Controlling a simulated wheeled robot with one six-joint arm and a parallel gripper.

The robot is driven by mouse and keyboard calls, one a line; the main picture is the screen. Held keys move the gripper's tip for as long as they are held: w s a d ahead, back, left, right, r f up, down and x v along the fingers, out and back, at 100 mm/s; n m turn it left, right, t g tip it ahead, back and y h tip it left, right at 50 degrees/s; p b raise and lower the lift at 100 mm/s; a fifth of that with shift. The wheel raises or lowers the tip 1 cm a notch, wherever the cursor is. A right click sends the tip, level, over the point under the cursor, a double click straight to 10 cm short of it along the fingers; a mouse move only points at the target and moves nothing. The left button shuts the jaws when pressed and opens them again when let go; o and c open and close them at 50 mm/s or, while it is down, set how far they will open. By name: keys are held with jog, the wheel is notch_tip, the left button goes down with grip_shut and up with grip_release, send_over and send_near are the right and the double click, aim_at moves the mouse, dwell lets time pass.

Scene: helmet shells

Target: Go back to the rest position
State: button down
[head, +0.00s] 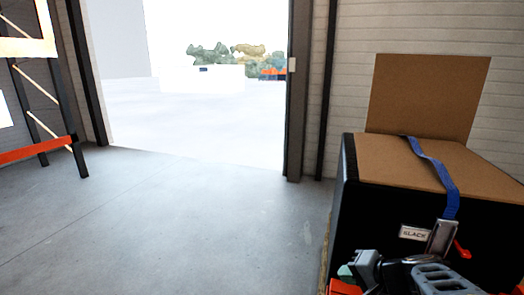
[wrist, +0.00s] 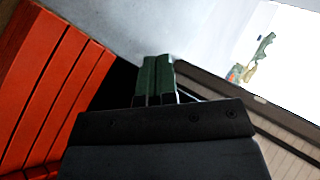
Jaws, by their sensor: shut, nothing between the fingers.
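My gripper (wrist: 158,80) shows in the wrist view with its two green fingers side by side and touching, nothing held between them. In the head view my gripper (head: 346,271) is at the bottom edge, right of centre, in front of the black crate's lower left part; only a small greenish tip shows there. My grey arm runs off toward the lower right. No helmet shell is visible in either view.
A black crate (head: 375,222) with a cardboard top, a blue strap (head: 435,170) and a label stands at right. Orange-red slats (wrist: 50,85) fill the wrist view's left side. An orange-beamed rack (head: 35,149) stands far left. Grey floor (head: 190,215) is clear toward the bright doorway.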

jog(key=s+a+r+n+g+h+p, duration=0.2)
jog(key=s+a+r+n+h+p, duration=0.1)
jog(key=r+p, duration=0.5)
jog(key=s+a+r+n+g+h+p, duration=0.2)
jog(key=s+r+n+p, duration=0.3)
jog(key=r+p, duration=0.3)
jog(key=shift+s+a+r+n+g+h, duration=0.25)
jog(key=shift+a+r+n+h, duration=0.25)
jog(key=shift+a+r+h, duration=0.3)
jog(key=c, duration=1.8)
grip_release()
jog(key=shift+r, duration=0.1)
jog(key=shift+c, duration=0.2)
